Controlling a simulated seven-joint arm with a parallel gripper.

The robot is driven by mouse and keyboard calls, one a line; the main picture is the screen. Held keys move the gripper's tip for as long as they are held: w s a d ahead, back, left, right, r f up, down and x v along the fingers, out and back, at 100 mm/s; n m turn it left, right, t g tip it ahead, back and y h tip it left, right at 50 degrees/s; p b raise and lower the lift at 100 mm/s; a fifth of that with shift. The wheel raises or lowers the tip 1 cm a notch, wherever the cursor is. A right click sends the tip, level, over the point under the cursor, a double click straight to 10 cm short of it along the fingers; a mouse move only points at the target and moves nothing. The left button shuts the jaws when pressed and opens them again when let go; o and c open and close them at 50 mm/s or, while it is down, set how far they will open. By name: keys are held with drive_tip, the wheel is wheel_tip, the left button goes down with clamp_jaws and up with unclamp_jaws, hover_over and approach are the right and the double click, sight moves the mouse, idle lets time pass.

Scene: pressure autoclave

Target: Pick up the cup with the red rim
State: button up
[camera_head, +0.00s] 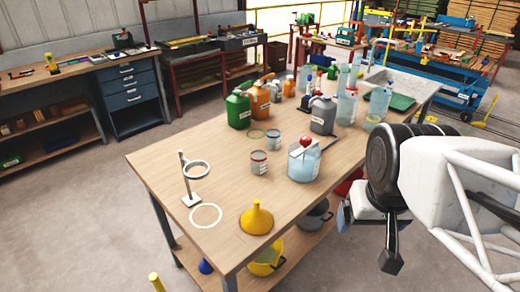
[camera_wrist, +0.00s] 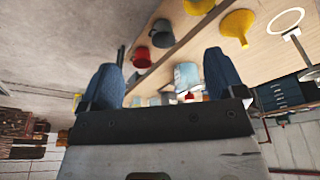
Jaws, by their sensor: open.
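A small clear cup with what looks like a red rim (camera_head: 259,163) stands upright on the wooden table (camera_head: 165,165), left of the large clear jug. A similar cup with a darker, bluish rim (camera_head: 274,141) stands just behind it. My gripper (camera_head: 368,238) is off the table's right side in the head view, well apart from both cups. It is open and empty. Its two blue fingers also show in the wrist view (camera_wrist: 163,82), spread apart with nothing between them at close range. I cannot make out the red-rimmed cup in the wrist view.
A clear jug with a red ball (camera_head: 303,160) stands between my gripper and the cups. A yellow funnel (camera_head: 256,219) and a ring stand (camera_head: 192,180) are at the near end. Green (camera_head: 238,110) and grey (camera_head: 323,115) canisters stand behind. Pots sit on the lower shelf.

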wheel_tip(320, 180, up, 9)
drive_tip(key=w+n+t, duration=0.1)
drive_tip(key=n+t, duration=0.1)
drive_tip(key=t, duration=0.1)
drive_tip(key=n+t+y, duration=0.2)
drive_tip(key=n+t, duration=0.4)
drive_tip(key=n, duration=2.1)
hover_over(261, 164)
drive_tip(key=s+d, duration=0.8)
drive_tip(key=s, duration=0.2)
wheel_tip(261, 164, down, 16)
drive_tip(key=w+a+f+n, duration=0.1)
drive_tip(key=a+f+n, duration=0.1)
drive_tip(key=f+n, duration=0.1)
drive_tip(key=w+a+f+n+y, duration=0.1)
drive_tip(key=w+a+f+n, duration=0.1)
drive_tip(key=f, duration=0.3)
drive_tip(key=w+a+f+n+t+y, duration=0.1)
drive_tip(key=w+a+f+n, duration=0.1)
drive_tip(key=f+n, duration=0.2)
drive_tip(key=shift+w+a+f+n, duration=0.1)
drive_tip(key=shift+f+n, duration=0.15)
drive_tip(key=shift+n, duration=0.05)
drive_tip(key=shift+w+a+f+n, duration=0.1)
drive_tip(key=shift+a+f+n, duration=0.1)
drive_tip(key=shift+f+n, duration=0.25)
drive_tip(key=shift+x, duration=1.3)
